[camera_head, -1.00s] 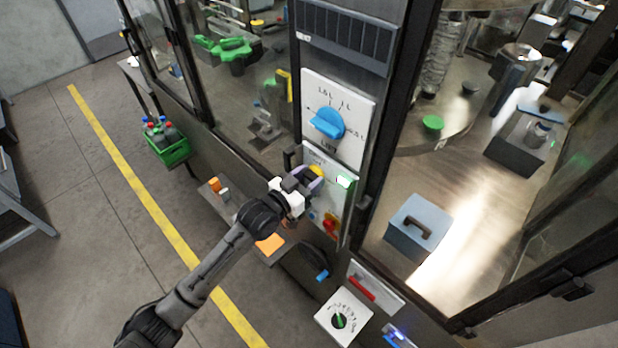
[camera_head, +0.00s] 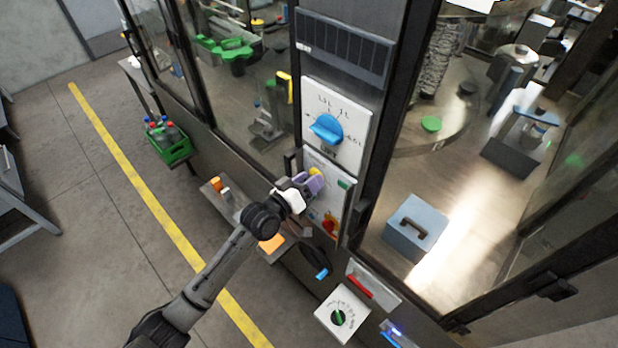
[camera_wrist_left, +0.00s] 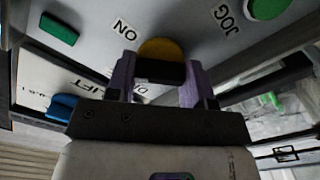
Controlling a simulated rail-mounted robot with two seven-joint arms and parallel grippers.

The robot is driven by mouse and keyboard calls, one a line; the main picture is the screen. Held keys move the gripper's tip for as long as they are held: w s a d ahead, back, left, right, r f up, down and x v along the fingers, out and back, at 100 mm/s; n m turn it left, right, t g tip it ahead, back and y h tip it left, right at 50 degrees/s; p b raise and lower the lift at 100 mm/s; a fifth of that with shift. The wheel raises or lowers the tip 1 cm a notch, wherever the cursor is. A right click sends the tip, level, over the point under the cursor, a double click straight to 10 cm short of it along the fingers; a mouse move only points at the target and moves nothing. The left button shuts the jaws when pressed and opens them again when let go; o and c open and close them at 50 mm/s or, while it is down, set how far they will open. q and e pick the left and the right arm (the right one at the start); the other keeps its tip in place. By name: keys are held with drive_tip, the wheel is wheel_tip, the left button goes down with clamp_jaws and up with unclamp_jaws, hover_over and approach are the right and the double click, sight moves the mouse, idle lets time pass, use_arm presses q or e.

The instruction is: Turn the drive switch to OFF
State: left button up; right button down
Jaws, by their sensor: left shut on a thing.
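The drive switch (camera_wrist_left: 160,71) is a black bar handle in front of a yellow disc, on a pale panel in the left wrist view. "ON" is printed to its left and "JOG" to its upper right; a label starting with "D" is partly covered by a finger. My left gripper (camera_wrist_left: 160,88) has its purple fingers shut on the handle, one on each side. In the head view, my left gripper (camera_head: 312,182) is at the panel (camera_head: 341,203) and mostly hides the switch; a bit of yellow shows. My right gripper is not in view.
A large blue knob (camera_head: 326,129) is on the panel above. A dark green rectangle (camera_head: 344,184) is beside the gripper, and a red knob (camera_head: 329,224) below. A green-marked dial (camera_head: 338,318) is lower down. A green bottle crate (camera_head: 178,152) stands left.

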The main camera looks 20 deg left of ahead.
use_arm(q)
drive_tip(key=n+p, duration=0.1)
drive_tip(key=n, duration=0.4)
drive_tip(key=shift+n, duration=0.4)
drive_tip(key=n+p, duration=0.1)
drive_tip(key=n, duration=0.3)
drive_tip(key=shift+n+p, duration=0.3)
drive_tip(key=shift+n, duration=0.4)
drive_tip(key=o, duration=0.9)
drive_tip(key=shift+o, duration=0.2)
drive_tip(key=shift+s, duration=0.1)
